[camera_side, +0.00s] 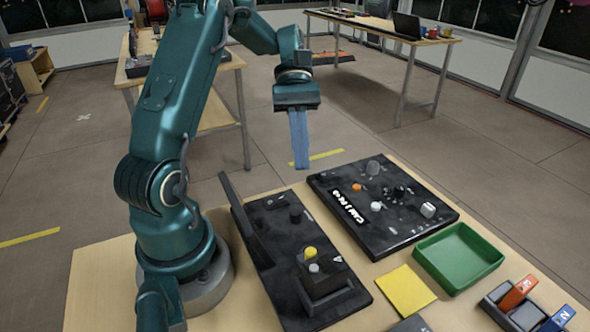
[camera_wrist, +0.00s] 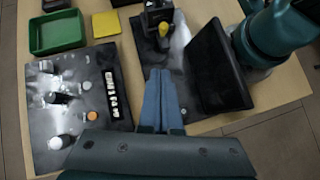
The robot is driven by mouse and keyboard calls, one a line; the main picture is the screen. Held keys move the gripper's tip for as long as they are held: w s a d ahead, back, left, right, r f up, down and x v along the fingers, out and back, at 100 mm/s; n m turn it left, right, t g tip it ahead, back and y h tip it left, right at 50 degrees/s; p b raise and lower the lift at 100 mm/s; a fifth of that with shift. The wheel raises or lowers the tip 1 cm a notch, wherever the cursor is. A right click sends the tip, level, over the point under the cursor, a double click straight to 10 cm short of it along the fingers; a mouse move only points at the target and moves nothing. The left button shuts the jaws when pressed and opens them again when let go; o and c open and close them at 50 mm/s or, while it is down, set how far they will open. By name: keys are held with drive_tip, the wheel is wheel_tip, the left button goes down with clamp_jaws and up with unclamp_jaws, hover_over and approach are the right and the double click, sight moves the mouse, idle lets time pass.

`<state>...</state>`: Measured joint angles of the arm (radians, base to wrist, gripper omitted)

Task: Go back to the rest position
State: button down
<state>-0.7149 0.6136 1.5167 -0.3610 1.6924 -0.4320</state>
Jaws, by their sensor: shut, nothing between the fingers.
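My gripper (camera_side: 300,166) hangs from my teal arm in the side view, with its blue fingers pointing down. The fingers are together with nothing between them. It is in the air above the far edge of the table, clear of the panels.
A black panel with knobs (camera_side: 335,190) and a black panel with a yellow button (camera_side: 260,220) lie on the wooden table (camera_side: 100,270). A green tray (camera_side: 440,280), a yellow pad (camera_side: 405,290) and a holder with orange and blue items (camera_side: 500,315) stand at right.

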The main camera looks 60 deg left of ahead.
drive_tip(key=s+d+r+m+y, duration=0.2)
drive_tip(key=d+r+m+y, duration=0.15)
drive_tip(key=d+r, duration=0.2)
drive_tip(key=s+d+f+m+t+y, duration=0.2)
drive_tip(key=s+m+t+y, duration=0.3)
drive_tip(key=m+t, duration=0.3)
drive_tip(key=d+m, duration=0.1)
drive_tip(key=m, duration=0.1)
drive_tip(key=shift+d+m, duration=0.25)
drive_tip(key=shift+m, duration=0.1)
